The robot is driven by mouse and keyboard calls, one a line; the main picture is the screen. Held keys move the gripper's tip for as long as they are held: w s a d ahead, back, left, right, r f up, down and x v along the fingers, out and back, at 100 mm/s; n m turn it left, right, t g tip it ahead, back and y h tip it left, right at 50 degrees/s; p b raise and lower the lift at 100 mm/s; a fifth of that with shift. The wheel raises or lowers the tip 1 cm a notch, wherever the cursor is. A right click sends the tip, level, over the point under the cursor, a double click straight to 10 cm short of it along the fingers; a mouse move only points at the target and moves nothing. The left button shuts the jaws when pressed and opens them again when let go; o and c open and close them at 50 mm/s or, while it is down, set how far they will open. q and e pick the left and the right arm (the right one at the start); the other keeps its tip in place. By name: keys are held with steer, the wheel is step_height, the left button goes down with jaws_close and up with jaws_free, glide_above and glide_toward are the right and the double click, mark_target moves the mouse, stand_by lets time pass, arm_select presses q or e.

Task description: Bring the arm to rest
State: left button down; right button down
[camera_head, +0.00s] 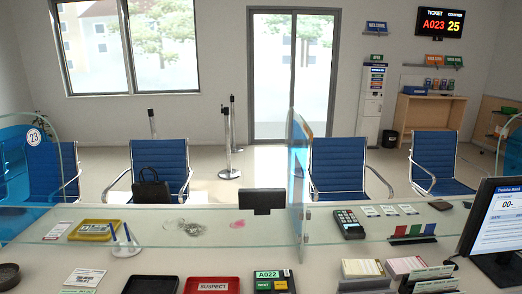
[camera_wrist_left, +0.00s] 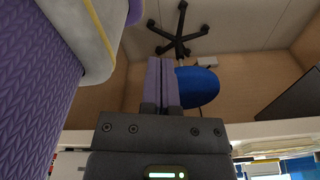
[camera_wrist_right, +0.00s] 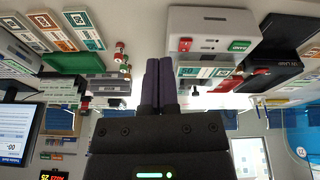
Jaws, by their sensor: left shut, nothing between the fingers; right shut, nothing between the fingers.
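My right gripper (camera_wrist_right: 160,82) shows in the right wrist view, also shut and empty. It is over the teller's side of the counter, with a grey machine (camera_wrist_right: 212,33) near its fingertips; I cannot tell the gap between them. Neither gripper shows in the head view.
In the head view, a glass screen (camera_head: 297,180) stands on the counter. A black tray (camera_head: 150,285), a red suspect tray (camera_head: 211,286), a pen stand (camera_head: 126,247), a card terminal (camera_head: 348,224) and a monitor (camera_head: 494,229) are on it. Wooden panelling (camera_wrist_left: 97,103) shows in the left wrist view.

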steer(key=s+f+g+b, duration=0.1)
steer(key=s+f+b, duration=0.25)
steer(key=f, duration=1.05)
steer(key=s+f+g+b, duration=0.15)
steer(key=f+b, duration=0.35)
steer(key=f, duration=0.9)
steer(key=s+d+f+b, duration=0.3)
steer(key=s+f+b, duration=0.1)
steer(key=s+f, duration=0.7)
steer(key=shift+s+f+n+b, duration=0.25)
steer(key=shift+f+n+b, duration=0.05)
steer(key=shift+f+b, duration=0.05)
